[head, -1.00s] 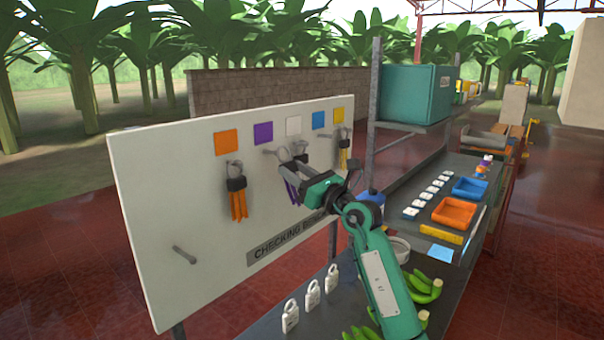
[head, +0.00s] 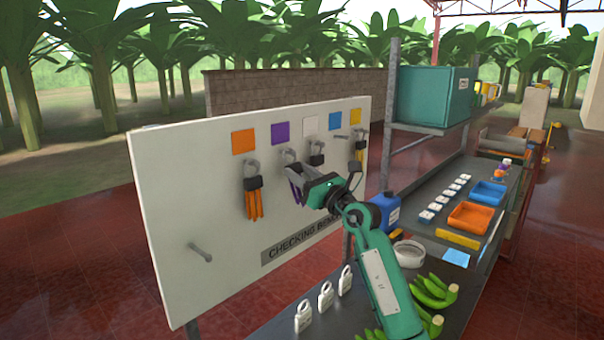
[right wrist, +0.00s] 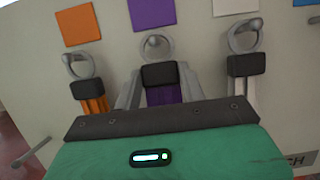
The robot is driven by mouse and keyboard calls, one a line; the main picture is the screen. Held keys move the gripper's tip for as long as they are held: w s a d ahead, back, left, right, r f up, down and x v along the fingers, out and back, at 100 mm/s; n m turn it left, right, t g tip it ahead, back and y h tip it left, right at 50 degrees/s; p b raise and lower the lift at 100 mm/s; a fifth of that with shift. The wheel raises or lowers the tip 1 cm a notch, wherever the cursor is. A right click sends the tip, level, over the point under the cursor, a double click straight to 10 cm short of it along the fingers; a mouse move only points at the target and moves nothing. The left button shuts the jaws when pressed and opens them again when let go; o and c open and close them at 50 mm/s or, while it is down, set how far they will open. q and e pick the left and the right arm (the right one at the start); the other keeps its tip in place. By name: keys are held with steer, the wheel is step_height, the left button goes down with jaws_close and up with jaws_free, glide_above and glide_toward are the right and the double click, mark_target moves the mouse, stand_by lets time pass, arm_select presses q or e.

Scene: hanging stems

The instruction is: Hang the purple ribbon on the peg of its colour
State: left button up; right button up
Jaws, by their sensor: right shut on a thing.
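The purple ribbon (head: 294,191) hangs from a dark clip with a grey ring (right wrist: 156,46). My right gripper (head: 291,173) is shut on it, with its fingers either side of the dark clip (right wrist: 160,75) in the right wrist view. The purple square (head: 281,133) is on the white board, and the ring is just below it. The peg under that square lines up with the ring's opening in the right wrist view; I cannot tell whether the ring is around it. My left gripper is not in view.
An orange ribbon (head: 253,203) hangs left of my gripper, a white ribbon (right wrist: 242,93) close on the right, and a yellow one (head: 359,147) farther right. A bare peg (head: 200,252) sticks out low on the board (head: 165,200).

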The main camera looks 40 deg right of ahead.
stand_by(0.4)
steer(key=o, duration=1)
steer(key=shift+o, duration=0.2)
steer(key=b+v, duration=0.5)
steer(key=v, duration=0.9)
steer(key=shift+b, duration=0.3)
steer(key=shift+r, duration=0.1)
